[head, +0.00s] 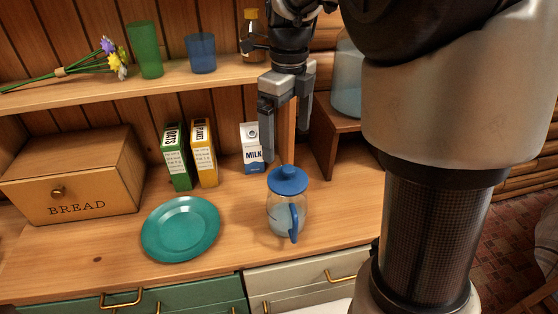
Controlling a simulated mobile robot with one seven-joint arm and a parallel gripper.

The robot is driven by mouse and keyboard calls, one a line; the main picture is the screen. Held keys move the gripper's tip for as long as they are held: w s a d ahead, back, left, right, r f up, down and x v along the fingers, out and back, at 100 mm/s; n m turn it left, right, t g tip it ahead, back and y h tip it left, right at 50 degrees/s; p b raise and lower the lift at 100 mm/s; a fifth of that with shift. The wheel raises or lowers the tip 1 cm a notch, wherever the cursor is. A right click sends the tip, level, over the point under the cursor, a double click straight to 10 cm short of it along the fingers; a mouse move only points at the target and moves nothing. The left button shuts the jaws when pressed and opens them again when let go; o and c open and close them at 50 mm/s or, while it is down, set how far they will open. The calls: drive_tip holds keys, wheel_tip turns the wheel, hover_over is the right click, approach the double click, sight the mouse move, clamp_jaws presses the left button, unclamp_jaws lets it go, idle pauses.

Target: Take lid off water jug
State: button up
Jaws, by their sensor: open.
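The water jug (283,217) stands upright on the wooden counter. It is clear, with a blue handle facing the front and some liquid low inside. Its blue lid (288,180) is seated on top, with a small round knob in the middle. My gripper (285,152) points downward just above and behind the lid in the picture. Its two grey fingers are apart with nothing seen between them. The left fingertip looks close to the lid's knob, but I cannot tell whether they touch.
A milk carton (251,148) stands close left of my gripper, beside a yellow box (203,153) and a green box (176,157). A teal plate (181,228) and bread box (72,176) lie further left. A shelf (150,81) runs behind; a wooden riser (327,140) stands right.

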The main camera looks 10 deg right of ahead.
sight(289, 169)
wheel_tip(289, 169, down, 6)
drive_tip(key=shift+f, duration=0.1)
drive_tip(key=f, duration=0.5)
drive_tip(key=shift+d+b, duration=0.25)
drive_tip(key=shift+b, duration=0.1)
drive_tip(key=c, duration=1.4)
drive_tip(key=shift+s+f, duration=0.1)
drive_tip(key=c, duration=0.3)
